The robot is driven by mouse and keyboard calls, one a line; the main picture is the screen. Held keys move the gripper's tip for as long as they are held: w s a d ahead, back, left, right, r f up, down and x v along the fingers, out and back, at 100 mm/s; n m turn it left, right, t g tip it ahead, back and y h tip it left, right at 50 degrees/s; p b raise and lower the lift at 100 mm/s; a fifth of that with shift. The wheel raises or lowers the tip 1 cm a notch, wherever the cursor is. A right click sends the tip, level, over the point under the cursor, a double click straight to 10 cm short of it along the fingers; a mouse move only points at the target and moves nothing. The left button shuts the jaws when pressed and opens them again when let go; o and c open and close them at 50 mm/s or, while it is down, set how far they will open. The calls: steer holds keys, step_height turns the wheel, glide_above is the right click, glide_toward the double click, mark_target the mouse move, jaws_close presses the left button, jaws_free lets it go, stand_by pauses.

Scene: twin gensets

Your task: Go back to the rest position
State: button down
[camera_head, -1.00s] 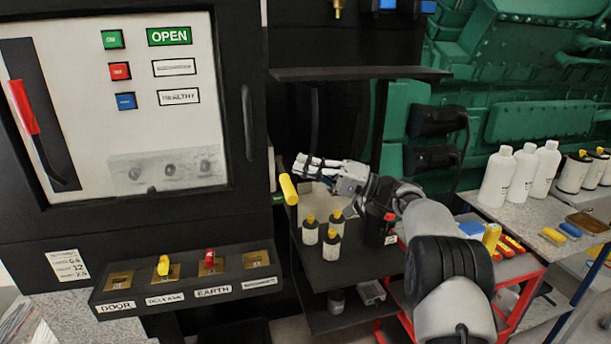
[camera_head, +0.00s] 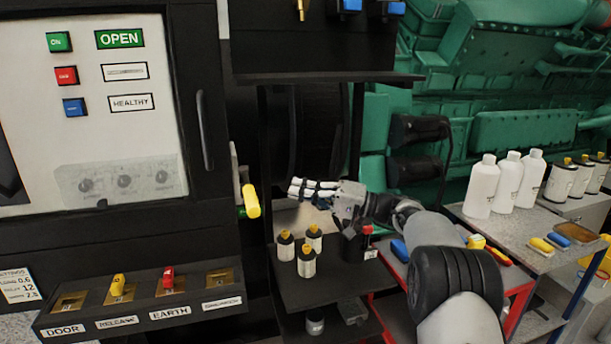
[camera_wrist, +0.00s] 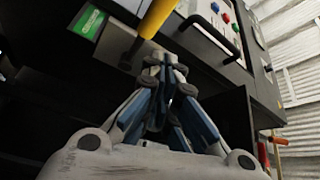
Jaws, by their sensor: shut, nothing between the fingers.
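My gripper (camera_head: 296,188) is shut and empty, out in the open to the right of the black switchgear cabinet. Its fingers point left toward a yellow handle (camera_head: 250,201) on the cabinet's side, with a gap between them in the head view. In the wrist view my gripper (camera_wrist: 163,60) shows with its fingers together, and the yellow handle (camera_wrist: 158,17) is beyond the fingertips. My arm reaches in from the lower right. I see nothing that marks the rest position.
A black shelf (camera_head: 330,288) below my gripper bears several small yellow-capped bottles (camera_head: 306,262). The panel (camera_head: 140,300) with DOOR, RELEASE and EARTH slots is at lower left. White bottles (camera_head: 482,187) stand on a bench at right. A dark upper shelf (camera_head: 330,77) overhangs.

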steer(key=s+m+g+h, duration=0.2)
steer(key=s+h, duration=0.8)
steer(key=s, duration=1.4)
steer(key=s+d+f+t+h, duration=0.1)
steer(key=s+d+f+h, duration=0.3)
steer(key=s+d, duration=0.3)
steer(key=s+d+f+t+h, duration=0.1)
steer(key=s+d+f+h, duration=0.4)
steer(key=s, duration=1)
steer(key=d+f, duration=0.1)
steer(key=d, duration=0.2)
steer(key=shift+s+f+t, duration=0.2)
steer(key=shift+s+t, duration=0.05)
steer(key=shift+t, duration=0.15)
